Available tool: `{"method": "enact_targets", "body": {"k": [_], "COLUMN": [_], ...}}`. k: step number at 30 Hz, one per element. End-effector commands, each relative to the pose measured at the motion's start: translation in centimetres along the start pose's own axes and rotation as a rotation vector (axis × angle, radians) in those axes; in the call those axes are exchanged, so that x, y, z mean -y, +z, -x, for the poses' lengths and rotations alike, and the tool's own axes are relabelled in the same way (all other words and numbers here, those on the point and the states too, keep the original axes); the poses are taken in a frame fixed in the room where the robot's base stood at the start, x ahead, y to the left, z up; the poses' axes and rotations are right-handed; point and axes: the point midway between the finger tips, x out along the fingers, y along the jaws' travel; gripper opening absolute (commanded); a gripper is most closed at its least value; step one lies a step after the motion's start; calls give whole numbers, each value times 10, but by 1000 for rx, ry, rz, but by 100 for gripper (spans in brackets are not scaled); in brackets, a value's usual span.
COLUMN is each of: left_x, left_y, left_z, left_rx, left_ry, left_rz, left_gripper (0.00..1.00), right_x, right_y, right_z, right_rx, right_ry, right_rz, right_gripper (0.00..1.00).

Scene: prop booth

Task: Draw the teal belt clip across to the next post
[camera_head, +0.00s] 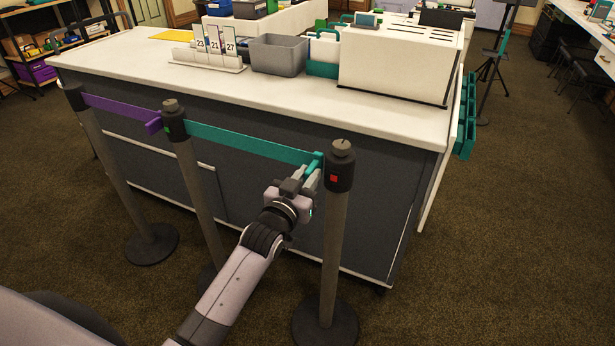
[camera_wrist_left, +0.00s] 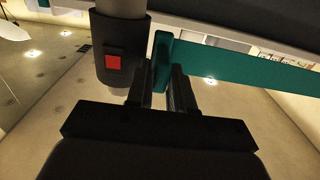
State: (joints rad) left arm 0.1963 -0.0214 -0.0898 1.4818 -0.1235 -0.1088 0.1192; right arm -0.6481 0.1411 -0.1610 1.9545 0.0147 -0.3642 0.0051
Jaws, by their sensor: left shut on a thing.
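The teal belt (camera_head: 250,143) runs from the middle post (camera_head: 174,121) to the right, ending in a teal clip (camera_head: 314,167) near the right post (camera_head: 340,167). My left gripper (camera_head: 308,183) is shut on the clip, just left of the right post's dark head. In the left wrist view the clip (camera_wrist_left: 161,62) stands between the fingers (camera_wrist_left: 160,92), with the belt (camera_wrist_left: 240,69) stretching right. The post's head (camera_wrist_left: 119,55) with a red square (camera_wrist_left: 113,62) is close beside the clip. I cannot tell whether they touch. My right gripper is out of view.
A purple belt (camera_head: 116,107) joins the left post (camera_head: 75,97) to the middle post. Behind the posts stands a grey counter with a white top (camera_head: 130,65), holding a grey bin (camera_head: 278,54), numbered cards (camera_head: 214,43) and a white box (camera_head: 397,66). The carpet (camera_head: 480,260) at right is clear.

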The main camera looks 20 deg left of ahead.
Motion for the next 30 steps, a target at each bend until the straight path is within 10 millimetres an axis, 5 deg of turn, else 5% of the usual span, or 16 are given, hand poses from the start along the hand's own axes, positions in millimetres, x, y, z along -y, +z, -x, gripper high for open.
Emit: {"method": "enact_targets", "body": {"k": [4,5,6,17,30], "left_x": [0,0,1,1,1], "left_y": [2,2,2,1,2], "left_z": [0,0,0,4,58], "left_rx": [4,4,4,2,4], "left_ry": [-1,-1,-1,-1,-1], "left_rz": [0,0,0,0,0], "left_gripper": [0,25,28,28,28], "right_x": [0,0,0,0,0], "right_y": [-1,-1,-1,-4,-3], "right_z": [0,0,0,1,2], "right_rx": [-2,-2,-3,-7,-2], "right_ry": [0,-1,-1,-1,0], "right_rz": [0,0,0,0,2], "right_gripper": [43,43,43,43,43]}}
